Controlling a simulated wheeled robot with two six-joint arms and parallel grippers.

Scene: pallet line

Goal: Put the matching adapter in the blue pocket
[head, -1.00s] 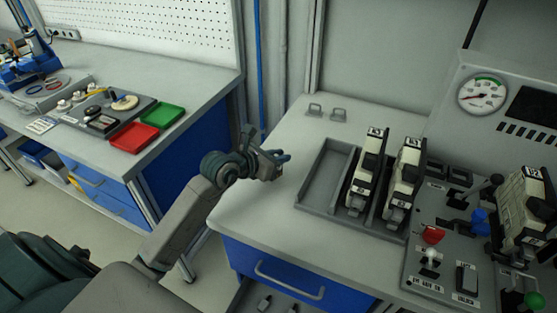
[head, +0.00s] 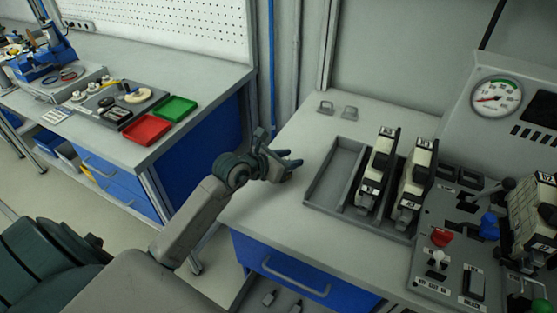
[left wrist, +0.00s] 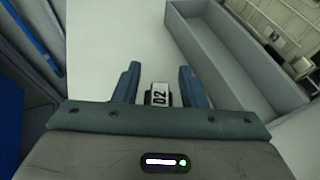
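Two black-and-white adapters with small number labels stand upright in a grey tray (head: 331,178) on the right bench: a left one (head: 380,165) and a right one (head: 414,180). The tray's left compartment is empty. My left gripper (head: 292,164) is open, left of the tray above the bench top. In the left wrist view, a small dark piece with a white "02" label (left wrist: 159,96) shows between the blue fingers, with gaps on both sides; I cannot tell whether it lies on the bench. I cannot make out a blue pocket. My right gripper is not in view.
A control panel with levers, a red knob (head: 441,237) and a labelled block (head: 535,215) stands at the right. Red (head: 147,129) and green (head: 176,108) trays are on the left bench. Bench top around the gripper is clear.

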